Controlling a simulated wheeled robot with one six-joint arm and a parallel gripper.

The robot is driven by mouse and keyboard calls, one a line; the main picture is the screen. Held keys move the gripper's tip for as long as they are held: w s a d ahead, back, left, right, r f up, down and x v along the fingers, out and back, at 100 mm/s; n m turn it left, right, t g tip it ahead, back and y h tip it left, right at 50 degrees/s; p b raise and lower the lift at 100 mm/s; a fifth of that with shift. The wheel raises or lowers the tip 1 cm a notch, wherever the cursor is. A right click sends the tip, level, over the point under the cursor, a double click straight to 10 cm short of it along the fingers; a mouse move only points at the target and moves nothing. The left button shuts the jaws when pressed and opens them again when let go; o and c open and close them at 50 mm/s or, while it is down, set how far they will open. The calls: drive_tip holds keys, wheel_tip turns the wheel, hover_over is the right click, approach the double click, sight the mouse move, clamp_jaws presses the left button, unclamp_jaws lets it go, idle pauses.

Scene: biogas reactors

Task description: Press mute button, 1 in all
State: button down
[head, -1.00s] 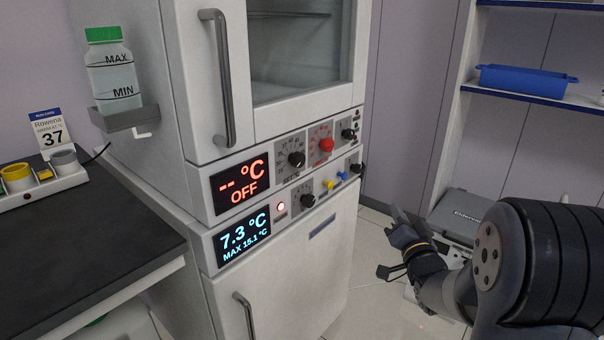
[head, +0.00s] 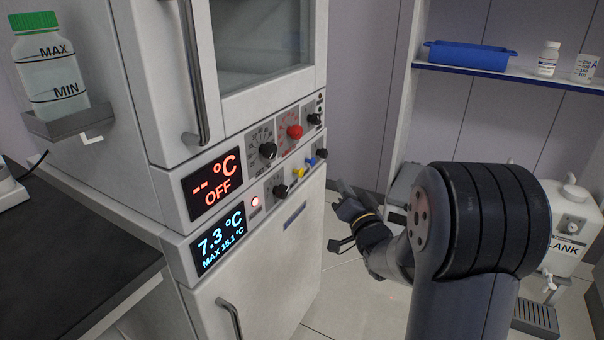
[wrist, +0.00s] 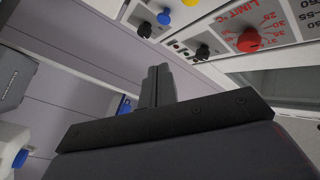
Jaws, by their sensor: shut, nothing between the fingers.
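The cabinet's lower control panel carries a yellow button (head: 298,174) and a blue button (head: 311,162), between two black knobs. I cannot read which button is the mute. In the wrist view the yellow button (wrist: 191,2) is cut by the top edge, and the blue button (wrist: 164,17) shows beside a black knob (wrist: 144,29). My gripper (head: 342,205) is to the right of the panel, apart from it. In the wrist view its fingers (wrist: 158,72) are together and empty, below the buttons in the picture.
The upper panel has a red knob (head: 294,132) and an OFF display (head: 213,184); the lower display (head: 218,238) reads 7.3 °C. A door handle (head: 193,75) sticks out. A black worktop (head: 70,260) is at left, a shelf with a blue tray (head: 468,57) at right.

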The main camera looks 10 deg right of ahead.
sight(303, 172)
drive_tip(key=w+a, duration=0.4)
drive_tip(key=a, duration=0.2)
drive_tip(key=shift+w+a, duration=0.25)
drive_tip(key=shift+w, duration=0.05)
drive_tip(key=shift+w+a+f+b, duration=0.1)
drive_tip(key=shift+a+b, duration=0.05)
drive_tip(key=shift+b, duration=0.15)
idle(1.6)
drive_tip(key=shift+w+a, duration=0.15)
drive_tip(key=shift+a, duration=0.05)
drive_tip(key=shift+w+a+b, duration=0.45)
drive_tip(key=shift+w+a, duration=0.05)
drive_tip(key=shift+a, duration=0.2)
idle(1.1)
idle(0.4)
drive_tip(key=shift+s+d+b, duration=0.35)
drive_tip(key=shift+s+d, duration=0.4)
drive_tip(key=shift+d, duration=0.3)
